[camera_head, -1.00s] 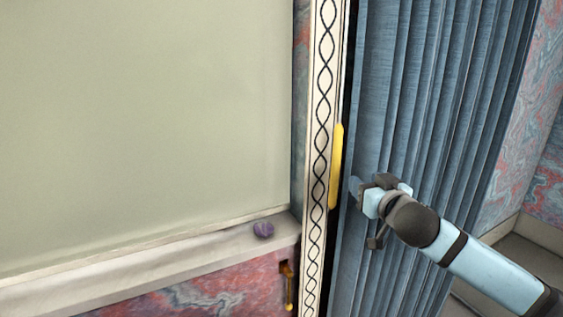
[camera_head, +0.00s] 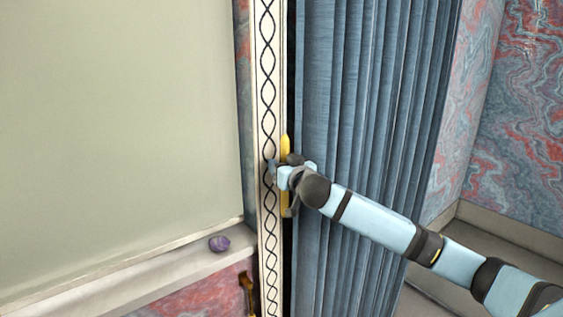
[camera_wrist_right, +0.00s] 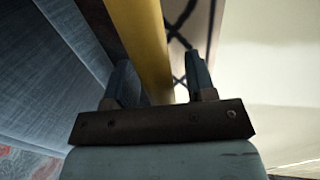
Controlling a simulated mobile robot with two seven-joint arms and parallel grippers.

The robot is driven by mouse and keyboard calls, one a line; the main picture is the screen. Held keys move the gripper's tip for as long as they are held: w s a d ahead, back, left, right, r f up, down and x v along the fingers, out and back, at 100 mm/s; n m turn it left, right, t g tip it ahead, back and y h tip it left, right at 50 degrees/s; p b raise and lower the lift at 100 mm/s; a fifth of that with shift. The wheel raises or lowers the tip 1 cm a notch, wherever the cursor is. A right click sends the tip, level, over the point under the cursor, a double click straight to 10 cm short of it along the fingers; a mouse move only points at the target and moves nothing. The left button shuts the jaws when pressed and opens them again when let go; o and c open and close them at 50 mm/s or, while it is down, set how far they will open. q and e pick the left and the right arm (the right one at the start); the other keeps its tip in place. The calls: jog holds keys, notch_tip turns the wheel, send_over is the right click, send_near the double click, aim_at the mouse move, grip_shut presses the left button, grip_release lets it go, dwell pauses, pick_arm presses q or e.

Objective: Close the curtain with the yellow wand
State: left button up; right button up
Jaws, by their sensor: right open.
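The blue pleated curtain (camera_head: 365,110) hangs bunched to the right of a white trim strip with a black twisted pattern. The yellow wand (camera_head: 285,148) stands upright along the curtain's left edge, partly hidden behind my right gripper (camera_head: 275,172). In the right wrist view, the wand (camera_wrist_right: 143,40) runs between the two fingers of my open right gripper (camera_wrist_right: 162,85), nearer the left finger. I cannot tell whether a finger touches it. The curtain (camera_wrist_right: 50,75) is on the left in that view. My left gripper is not in view.
A pale window pane (camera_head: 110,110) fills the left side. A purple lump (camera_head: 219,243) lies on the pale sill (camera_head: 165,285). The patterned trim (camera_head: 268,90) stands close beside the wand. Marbled walls (camera_head: 525,120) are at the right.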

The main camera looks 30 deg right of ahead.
jog(key=shift+w, duration=0.4)
jog(key=shift+c, duration=0.5)
grip_shut()
